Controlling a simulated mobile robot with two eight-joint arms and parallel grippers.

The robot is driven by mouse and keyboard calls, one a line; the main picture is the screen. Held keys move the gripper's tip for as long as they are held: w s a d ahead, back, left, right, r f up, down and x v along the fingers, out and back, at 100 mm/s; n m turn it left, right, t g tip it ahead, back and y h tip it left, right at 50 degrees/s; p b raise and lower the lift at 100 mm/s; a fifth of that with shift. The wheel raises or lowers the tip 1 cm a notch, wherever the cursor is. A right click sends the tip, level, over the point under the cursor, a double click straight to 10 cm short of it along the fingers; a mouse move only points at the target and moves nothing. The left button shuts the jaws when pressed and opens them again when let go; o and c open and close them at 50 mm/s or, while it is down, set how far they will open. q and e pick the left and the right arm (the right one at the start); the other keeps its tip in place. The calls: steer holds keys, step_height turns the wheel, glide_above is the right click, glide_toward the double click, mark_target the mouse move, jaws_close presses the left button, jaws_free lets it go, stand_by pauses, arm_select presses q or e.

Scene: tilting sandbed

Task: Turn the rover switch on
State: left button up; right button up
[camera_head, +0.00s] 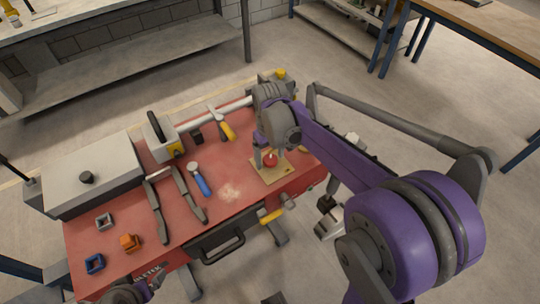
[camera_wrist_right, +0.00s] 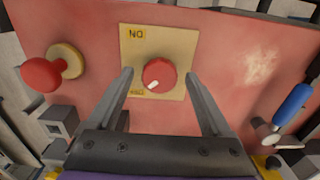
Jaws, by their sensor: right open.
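The switch is a round red knob (camera_wrist_right: 160,72) with a white mark, on a tan plate (camera_wrist_right: 185,40) fixed to the red surface. In the right wrist view the plate's label reads upside down as ON near its top. The white mark points down and left, toward a small label by the lower left corner. My right gripper (camera_wrist_right: 159,80) is open, with one finger on each side of the knob; contact cannot be told. In the head view the knob (camera_head: 270,160) shows below my right gripper (camera_head: 267,152). Part of my left gripper (camera_head: 142,290) shows at the bottom edge.
A red mushroom-shaped button (camera_wrist_right: 42,75) stands left of the plate in the wrist view. On the red bench (camera_head: 110,220) lie a blue-handled tool (camera_head: 201,183), dark bars (camera_head: 156,210) and small blocks (camera_head: 130,242). A grey box (camera_head: 95,175) stands at the left.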

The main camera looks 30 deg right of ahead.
jaws_close()
stand_by(0.4)
steer(key=shift+m, duration=0.4)
steer(key=m, duration=0.3)
steer(key=shift+m, duration=0.4)
steer(key=m, duration=0.4)
steer(key=shift+b, duration=0.3)
steer(key=m, duration=0.5)
steer(key=shift+m, duration=2.2)
